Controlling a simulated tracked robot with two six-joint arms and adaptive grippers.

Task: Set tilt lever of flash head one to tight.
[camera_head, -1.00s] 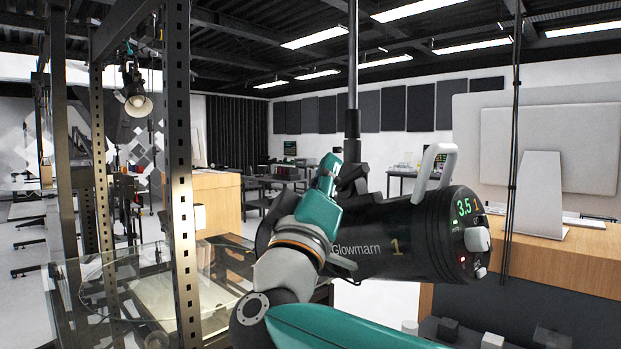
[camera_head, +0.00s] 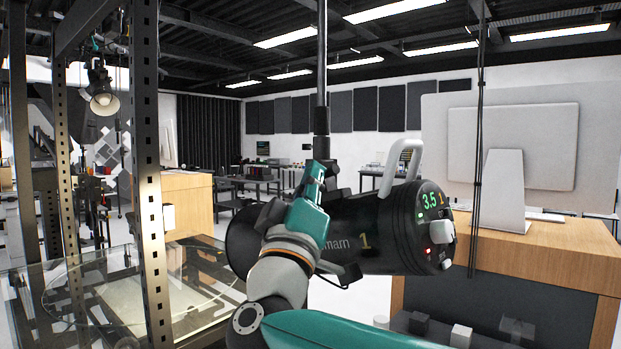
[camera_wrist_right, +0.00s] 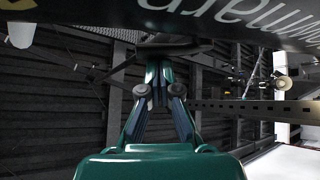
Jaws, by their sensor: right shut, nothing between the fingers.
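Flash head one (camera_head: 385,240) is a black cylinder marked with a yellow 1, hanging from a dark pole. Its rear panel (camera_head: 436,228) faces right, with a green 3.5 display and white knobs; a white handle (camera_head: 401,166) is on top. My right gripper (camera_head: 318,168), teal, is in front of the body beside the mount and hides part of the lettering. In the right wrist view its fingers (camera_wrist_right: 160,64) are together and empty, close to a dark bracket-like part (camera_wrist_right: 178,46) under the lettered body. I cannot tell the tilt lever or its setting clearly. My left gripper is out of view.
A metal shelf post (camera_head: 148,180) and a glass-topped table (camera_head: 60,290) stand at left. A wooden counter (camera_head: 545,250) with a monitor (camera_head: 512,195) is at right. A lamp (camera_head: 103,98) hangs at upper left.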

